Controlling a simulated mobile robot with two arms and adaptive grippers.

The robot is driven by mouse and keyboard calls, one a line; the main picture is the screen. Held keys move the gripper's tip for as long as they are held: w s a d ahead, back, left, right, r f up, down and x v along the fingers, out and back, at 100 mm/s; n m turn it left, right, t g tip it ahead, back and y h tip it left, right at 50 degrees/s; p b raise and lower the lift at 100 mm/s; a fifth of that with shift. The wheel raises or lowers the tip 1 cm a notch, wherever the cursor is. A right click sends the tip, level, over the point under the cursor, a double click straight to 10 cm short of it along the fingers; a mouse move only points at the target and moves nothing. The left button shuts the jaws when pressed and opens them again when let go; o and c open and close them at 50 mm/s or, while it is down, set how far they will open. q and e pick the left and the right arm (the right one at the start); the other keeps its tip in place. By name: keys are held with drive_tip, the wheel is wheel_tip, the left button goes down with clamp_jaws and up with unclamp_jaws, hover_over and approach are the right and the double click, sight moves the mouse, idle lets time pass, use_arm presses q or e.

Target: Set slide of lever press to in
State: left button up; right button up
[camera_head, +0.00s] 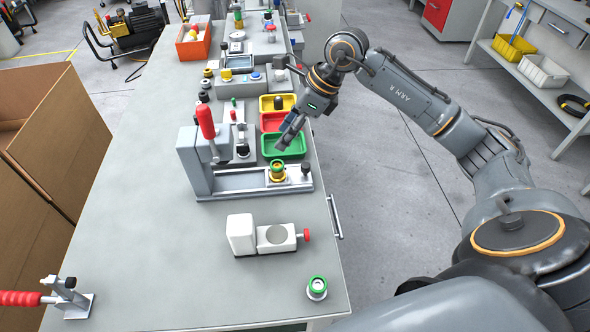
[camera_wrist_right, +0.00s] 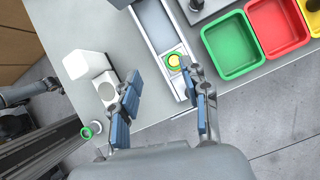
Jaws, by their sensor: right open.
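The lever press (camera_head: 195,160) is a grey machine with a tall red-handled lever (camera_head: 206,121), standing on the bench. Its slide (camera_head: 277,171) sits at the right end of the rail, out from under the press column, and carries a round yellow-and-green part. In the wrist view the slide (camera_wrist_right: 176,63) lies between and just past my fingertips. My right gripper (camera_head: 286,143) is open and above the slide end, beside the green bin; I cannot tell whether it touches the slide. My left gripper is not seen in the head view.
Green (camera_head: 284,146), red (camera_head: 273,122) and yellow (camera_head: 278,103) bins stand behind the press. A white device with a red knob (camera_head: 277,237) and a green-ringed part (camera_head: 317,287) are on the near bench. A red-handled clamp (camera_head: 70,297) is at lower left. Bare bench lies left.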

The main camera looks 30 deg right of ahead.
drive_tip(key=w+a+r+t+y, duration=0.35)
drive_tip(key=a+r+y, duration=0.45)
drive_tip(key=r, duration=0.4)
drive_tip(key=w+d+r+m+t+y, duration=0.25)
drive_tip(key=w+r+m+t, duration=0.2)
drive_tip(key=r, duration=0.45)
drive_tip(key=w+d+r+m+t+h, duration=0.2)
drive_tip(key=w+d+m+t+h, duration=0.3)
drive_tip(key=d+m, duration=0.35)
drive_tip(key=w+d+r+m+t+h, duration=0.2)
drive_tip(key=w+d+m+t+h, duration=0.25)
drive_tip(key=d+m+h, duration=0.45)
drive_tip(key=d+f+m+g+h, duration=0.3)
drive_tip(key=d+f+m+g, duration=0.15)
drive_tip(key=f+m, duration=0.3)
drive_tip(key=g+y, duration=0.6)
drive_tip(key=g, duration=0.9)
approach(306, 165)
drive_tip(key=shift+m, duration=0.45)
drive_tip(key=p+x, duration=0.1)
drive_tip(key=x, duration=0.9)
drive_tip(key=shift+f+p, duration=0.1)
drive_tip(key=shift+p, duration=0.3)
